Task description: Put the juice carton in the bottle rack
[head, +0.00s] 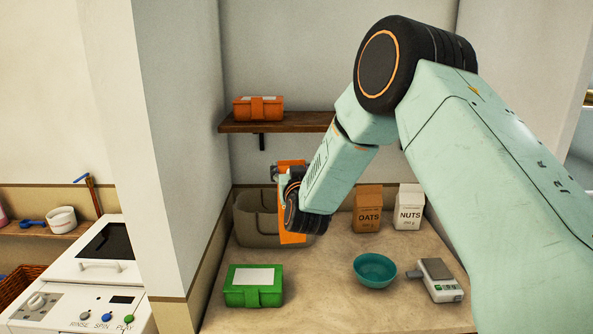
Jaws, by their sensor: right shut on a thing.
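My right gripper (287,188) is shut on the orange juice carton (292,238), which it holds upright. The gripper and wrist hide the carton's middle; its top and its lower end show. The bottle rack (255,232) appears to be the grey-brown open holder on the counter at the back left. The carton is in front of the holder's right part in the picture and overlaps it. I cannot tell whether the carton is inside it or before it. My left gripper is not in view.
A green box (254,287), a teal bowl (375,270) and a kitchen scale (436,279) stand at the front. An oats carton (367,210) and a nuts carton (409,207) stand at the back. A wooden shelf (300,122) above holds an orange box (258,109). The counter's middle is clear.

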